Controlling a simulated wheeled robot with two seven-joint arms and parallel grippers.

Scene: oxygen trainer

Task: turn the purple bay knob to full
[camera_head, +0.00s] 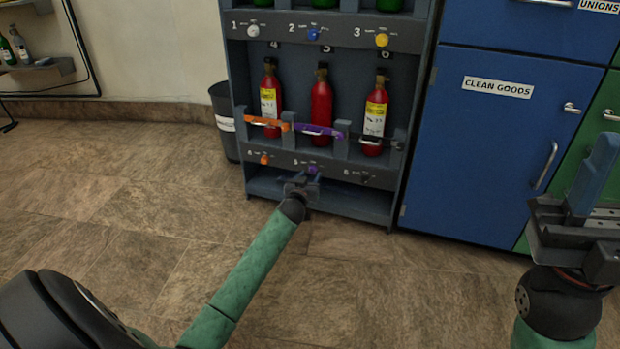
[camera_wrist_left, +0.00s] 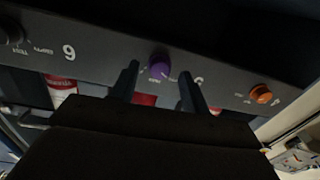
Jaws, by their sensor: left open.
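The purple bay knob (camera_head: 312,170) sits on the lower panel of the dark rack, under bay 5, between an orange knob (camera_head: 264,159) and a black knob (camera_head: 364,177). My left gripper (camera_head: 300,180) is right in front of it and partly covers the panel there. In the left wrist view, the purple knob (camera_wrist_left: 159,70) shows between the two open fingertips, with a gap on each side. The picture there is upside down, and the orange knob (camera_wrist_left: 261,94) is at the right. My right gripper (camera_head: 583,205) is at the right edge, far from the rack; its jaw gap is unclear.
Red bottles (camera_head: 321,105) stand in the rack (camera_head: 236,75) behind orange, purple and black straps. A blue cabinet (camera_head: 470,150) adjoins the rack on the right. A grey bin (camera_head: 222,110) stands at its left. The floor in front is clear.

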